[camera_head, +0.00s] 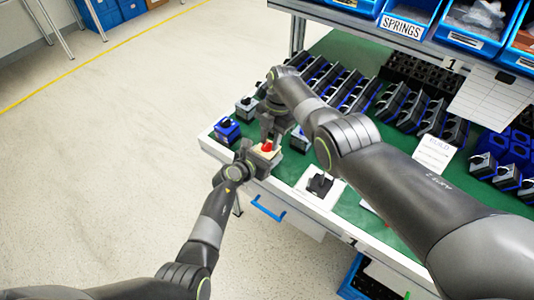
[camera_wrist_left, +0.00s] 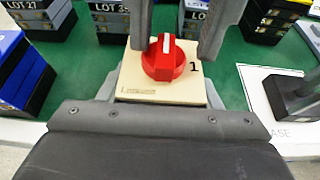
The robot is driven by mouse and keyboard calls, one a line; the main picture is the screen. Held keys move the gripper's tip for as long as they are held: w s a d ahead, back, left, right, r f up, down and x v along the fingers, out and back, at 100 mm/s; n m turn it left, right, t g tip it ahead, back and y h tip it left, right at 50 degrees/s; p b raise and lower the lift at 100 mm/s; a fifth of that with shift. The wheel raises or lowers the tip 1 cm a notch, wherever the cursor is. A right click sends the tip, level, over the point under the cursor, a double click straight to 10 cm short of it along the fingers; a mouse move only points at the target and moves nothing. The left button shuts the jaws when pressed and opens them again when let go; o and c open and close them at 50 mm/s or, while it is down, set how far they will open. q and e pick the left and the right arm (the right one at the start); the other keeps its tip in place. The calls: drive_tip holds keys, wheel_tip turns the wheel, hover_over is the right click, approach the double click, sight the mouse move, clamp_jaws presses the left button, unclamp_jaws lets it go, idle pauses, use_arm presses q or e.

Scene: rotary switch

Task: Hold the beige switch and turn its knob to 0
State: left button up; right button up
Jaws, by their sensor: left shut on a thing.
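The beige switch (camera_head: 265,153) is at the front edge of the green bench top, with its red knob (camera_head: 268,146) facing up. It also shows in the left wrist view (camera_wrist_left: 150,90), where the white mark on the red knob (camera_wrist_left: 163,62) points up the picture and a "1" is printed to its right. My left gripper (camera_head: 258,155) is shut on the switch from the front. My right gripper (camera_head: 270,137) is just above the knob; its two fingers (camera_wrist_left: 178,30) are apart, one on each side of the knob, not visibly touching it.
A blue-sided switch (camera_head: 227,130) and a grey switch (camera_head: 246,107) stand to the left. Rows of dark switches (camera_head: 345,85) stand behind on the bench. A white sheet with a black stand (camera_head: 320,184) lies to the right. Blue bins (camera_head: 410,15) hang above.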

sight(270, 143)
use_arm(q)
drive_tip(key=shift+d+r, duration=0.1)
use_arm(e)
drive_tip(key=shift+r, duration=2.5)
use_arm(q)
drive_tip(key=o, duration=1.2)
drive_tip(key=shift+c, duration=0.2)
drive_tip(key=shift+s, duration=0.15)
drive_tip(key=v, duration=1.2)
